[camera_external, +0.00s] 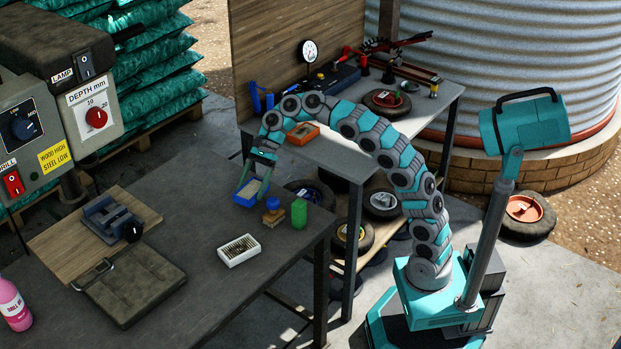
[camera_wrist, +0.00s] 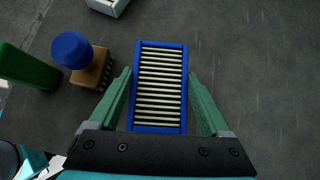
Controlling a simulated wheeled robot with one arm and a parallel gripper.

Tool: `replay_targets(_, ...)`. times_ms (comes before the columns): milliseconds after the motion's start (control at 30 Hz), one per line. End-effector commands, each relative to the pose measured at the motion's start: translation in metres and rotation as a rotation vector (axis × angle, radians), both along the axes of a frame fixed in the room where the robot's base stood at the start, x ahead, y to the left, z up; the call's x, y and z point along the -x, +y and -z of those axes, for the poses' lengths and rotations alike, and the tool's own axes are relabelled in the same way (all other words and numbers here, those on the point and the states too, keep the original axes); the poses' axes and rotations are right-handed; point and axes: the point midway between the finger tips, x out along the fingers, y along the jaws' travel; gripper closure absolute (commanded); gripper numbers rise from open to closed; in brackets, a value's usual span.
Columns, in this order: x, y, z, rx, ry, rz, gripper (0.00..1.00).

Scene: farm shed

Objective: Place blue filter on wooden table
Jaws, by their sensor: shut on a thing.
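The blue filter (camera_external: 246,196) has a blue frame with pale pleats. In the wrist view the filter (camera_wrist: 160,88) lies lengthwise between the two green fingers. My gripper (camera_external: 252,183) is shut on it, pointing down at the far edge of the dark table (camera_external: 205,290). The wrist view also shows my gripper (camera_wrist: 160,75) with a finger along each long side of the filter. The dark tabletop (camera_wrist: 255,60) is under the filter; I cannot tell whether they touch.
A blue-topped brush (camera_external: 273,212), a green block (camera_external: 299,213) and a white-framed filter (camera_external: 239,250) stand close by. A wooden board (camera_external: 60,240) with a vise and a dark flat pad (camera_external: 135,285) lie left. A second workbench (camera_external: 340,160) stands behind.

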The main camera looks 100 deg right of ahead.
Motion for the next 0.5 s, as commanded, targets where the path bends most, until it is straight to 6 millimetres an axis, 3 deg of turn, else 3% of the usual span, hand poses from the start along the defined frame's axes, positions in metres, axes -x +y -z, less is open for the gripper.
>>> replay_targets(200, 0.037, 0.007, 0.002, -0.001, 0.003, 0.003, 0.85)
replay_targets(500, 0.068, 0.014, 0.002, -0.002, 0.002, 0.000, 0.85)
